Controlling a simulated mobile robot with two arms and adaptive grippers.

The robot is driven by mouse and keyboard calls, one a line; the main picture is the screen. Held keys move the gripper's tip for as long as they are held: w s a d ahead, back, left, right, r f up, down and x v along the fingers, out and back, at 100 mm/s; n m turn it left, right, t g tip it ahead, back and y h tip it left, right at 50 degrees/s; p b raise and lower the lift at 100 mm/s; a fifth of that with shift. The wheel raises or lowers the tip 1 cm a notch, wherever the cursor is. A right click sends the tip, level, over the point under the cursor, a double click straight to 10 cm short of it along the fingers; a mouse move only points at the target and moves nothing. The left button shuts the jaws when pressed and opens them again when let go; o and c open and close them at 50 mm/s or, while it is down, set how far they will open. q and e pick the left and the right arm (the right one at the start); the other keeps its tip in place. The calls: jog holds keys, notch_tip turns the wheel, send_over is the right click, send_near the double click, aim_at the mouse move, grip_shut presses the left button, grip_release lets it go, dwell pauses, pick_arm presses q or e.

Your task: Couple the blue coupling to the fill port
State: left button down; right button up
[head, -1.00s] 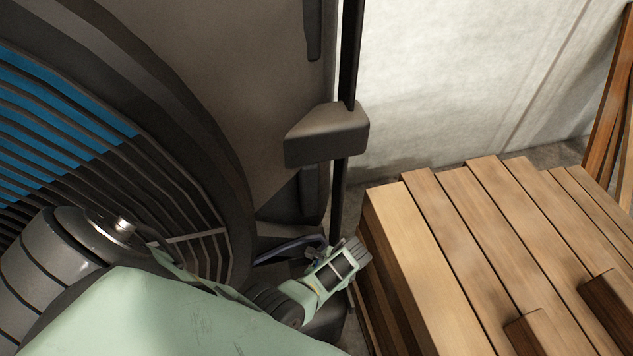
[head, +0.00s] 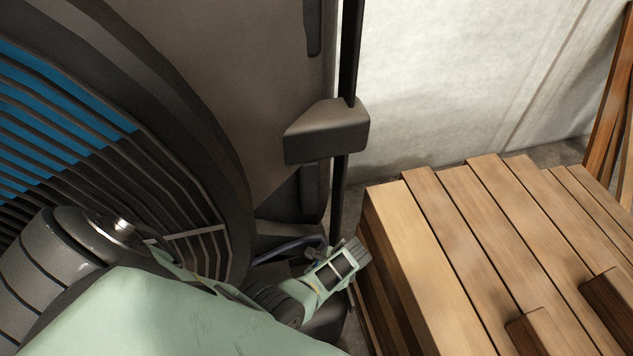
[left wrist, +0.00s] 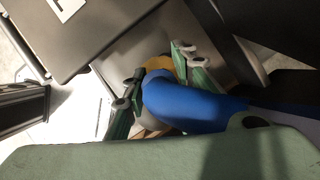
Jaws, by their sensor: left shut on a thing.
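My left gripper (head: 345,262) is low in the middle of the head view, beside the dark machine and left of the wooden slats. In the left wrist view its green fingers (left wrist: 155,80) are shut on the blue coupling (left wrist: 188,106), one finger on each side. A yellow ring (left wrist: 161,66) shows at the coupling's far end, in front of a grey rounded surface. I cannot tell whether the ring touches that surface. I cannot make out the fill port in either view. The coupling is hidden in the head view. My right gripper is not in view.
A thin dark bluish hose (head: 285,249) runs close to my left gripper. A dark post (head: 338,200) with a grey block (head: 330,135) rises behind it. Wooden slats (head: 470,240) stand close on the right.

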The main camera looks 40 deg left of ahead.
pick_arm(q)
jog(key=c, duration=1.4)
grip_release()
jog(key=shift+o, duration=0.2)
jog(key=v, duration=1.2)
jog(key=shift+a, duration=0.1)
